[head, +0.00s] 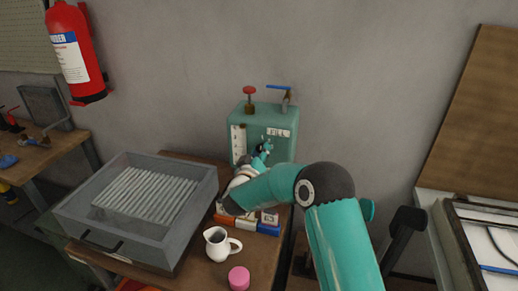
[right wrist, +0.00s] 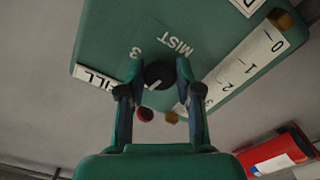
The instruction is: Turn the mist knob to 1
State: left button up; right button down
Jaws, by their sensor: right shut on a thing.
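The green tank (head: 264,122) stands at the back of the wooden bench in the head view, with a white level scale on its front. In the right wrist view its green face (right wrist: 105,35) carries the word MIST and a 3 beside a round black mist knob (right wrist: 159,73). A white pointer line shows on the knob. My right gripper (right wrist: 158,78) is shut on the mist knob, one finger on each side. In the head view my right gripper (head: 262,152) is at the tank's front and its arm hides the knob. My left gripper is not in view.
A grey tray with white rods (head: 195,200) stands left on the bench. A white jug (head: 216,246), a pink jar (head: 239,277) and small boxes (head: 268,229) sit in front of the tank. A red valve (head: 249,91) and blue lever (head: 279,88) top the tank.

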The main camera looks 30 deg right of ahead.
jog(key=shift+r+n+p, duration=0.15)
jog(key=shift+n+p, duration=0.3)
jog(key=shift+n, duration=0.65)
jog(key=c, duration=0.8)
grip_release()
jog(key=shift+w, duration=0.1)
jog(key=shift+a, duration=0.1)
jog(key=v, duration=1.1)
jog(key=shift+s+a, duration=0.3)
jog(key=shift+f, duration=0.25)
